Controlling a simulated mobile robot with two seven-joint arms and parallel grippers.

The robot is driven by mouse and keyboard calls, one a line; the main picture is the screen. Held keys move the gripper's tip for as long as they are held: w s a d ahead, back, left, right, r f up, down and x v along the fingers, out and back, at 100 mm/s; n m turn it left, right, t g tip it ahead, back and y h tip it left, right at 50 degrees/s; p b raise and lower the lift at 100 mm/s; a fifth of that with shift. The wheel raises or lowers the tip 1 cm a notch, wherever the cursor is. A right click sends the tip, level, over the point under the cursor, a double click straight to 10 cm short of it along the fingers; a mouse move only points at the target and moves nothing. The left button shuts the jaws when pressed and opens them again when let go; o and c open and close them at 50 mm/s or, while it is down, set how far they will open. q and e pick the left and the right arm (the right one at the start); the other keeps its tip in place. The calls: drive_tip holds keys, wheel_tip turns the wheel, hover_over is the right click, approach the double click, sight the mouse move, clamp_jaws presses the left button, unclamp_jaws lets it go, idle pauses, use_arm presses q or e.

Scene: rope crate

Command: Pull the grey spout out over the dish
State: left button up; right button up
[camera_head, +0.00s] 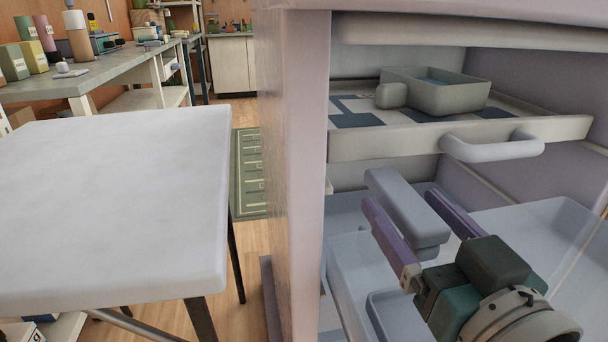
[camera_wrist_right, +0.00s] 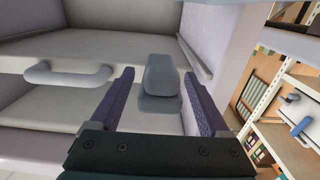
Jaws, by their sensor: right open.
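The grey spout (camera_head: 407,212) is a long rounded block that sticks out inside the cabinet, below the upper drawer. In the right wrist view the spout (camera_wrist_right: 160,78) stands between my finger pads with a gap on each side. My right gripper (camera_head: 402,200) is open, its two purple fingers on either side of the spout. A shallow blue-grey dish (camera_head: 385,318) shows partly in the lower part of the cabinet, cut off by the picture edge; I cannot tell for sure that it is the task's dish. My left gripper is not in view.
The upper drawer (camera_head: 380,144) is pulled out and carries a grey rectangular tub (camera_head: 450,98); its handle (camera_head: 490,148) hangs over my right gripper. The cabinet's side panel (camera_head: 290,170) stands left of my gripper. A bare white table (camera_head: 110,200) is at the left.

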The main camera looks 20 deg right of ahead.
sight(434, 240)
drive_tip(key=v, duration=0.7)
drive_tip(key=shift+s+a, duration=0.1)
drive_tip(key=shift+s, duration=0.15)
